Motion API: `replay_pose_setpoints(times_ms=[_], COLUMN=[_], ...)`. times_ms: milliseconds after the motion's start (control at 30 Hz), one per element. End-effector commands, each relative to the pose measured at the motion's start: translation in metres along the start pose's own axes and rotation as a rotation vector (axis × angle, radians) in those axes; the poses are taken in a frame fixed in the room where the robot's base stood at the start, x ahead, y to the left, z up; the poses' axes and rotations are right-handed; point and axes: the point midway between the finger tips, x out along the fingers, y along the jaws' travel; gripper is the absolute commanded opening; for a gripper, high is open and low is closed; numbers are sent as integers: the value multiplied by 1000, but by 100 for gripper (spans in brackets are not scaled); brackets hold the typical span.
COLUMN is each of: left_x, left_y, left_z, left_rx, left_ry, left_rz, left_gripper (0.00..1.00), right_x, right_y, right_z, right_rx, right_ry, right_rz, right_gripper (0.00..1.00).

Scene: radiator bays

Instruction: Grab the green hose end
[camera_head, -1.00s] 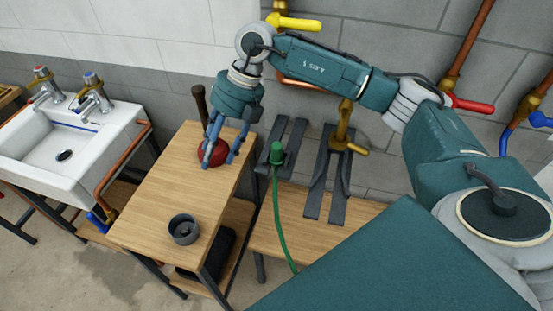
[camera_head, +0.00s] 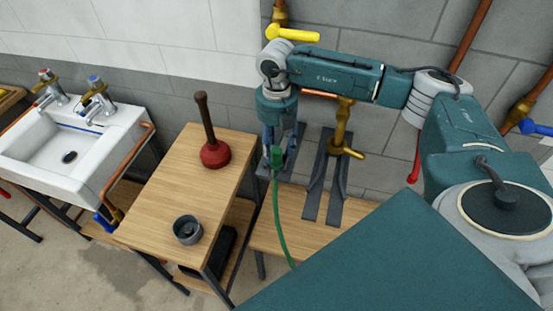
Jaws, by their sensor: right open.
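The green hose end (camera_head: 277,157) stands upright at the top of a green hose (camera_head: 279,220), in front of a dark grey forked bracket by the wall. My right gripper (camera_head: 280,145) points down at it from above. Its fingers are open and spread around or just beside the hose end; I cannot tell whether they touch it. The gripper partly hides the bracket behind. My left gripper is not in view.
A red plunger (camera_head: 215,153) and a grey cup (camera_head: 187,230) stand on the wooden table. A second forked bracket (camera_head: 325,180) and a brass valve (camera_head: 342,130) are right of the hose. A white sink (camera_head: 70,150) is at left. A red handle (camera_head: 415,165) hangs under my right arm.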

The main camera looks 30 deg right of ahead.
Motion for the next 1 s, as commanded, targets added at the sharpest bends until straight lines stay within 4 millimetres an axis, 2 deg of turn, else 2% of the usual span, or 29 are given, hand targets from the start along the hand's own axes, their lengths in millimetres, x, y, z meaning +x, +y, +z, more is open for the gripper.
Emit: replay_pose_setpoints(times_ms=[33, 200, 400, 433, 667, 1000], left_x=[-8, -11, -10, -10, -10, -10], left_y=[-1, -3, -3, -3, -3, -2], left_z=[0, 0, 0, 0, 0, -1], left_rx=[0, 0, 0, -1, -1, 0], left_ry=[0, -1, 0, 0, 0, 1], left_rz=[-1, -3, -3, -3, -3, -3], left_gripper=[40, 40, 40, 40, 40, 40], right_x=[4, 20, 22, 22, 21, 20], right_y=[-1, 0, 1, 0, 0, 1], right_z=[-1, 0, 0, 0, 0, 0], right_rx=[1, 1, 0, 0, 0, 1], right_ry=[3, 0, 0, 0, 0, -1], right_rz=[-3, 1, 1, 1, 1, 2], right_gripper=[48, 48, 48, 46, 0, 0])
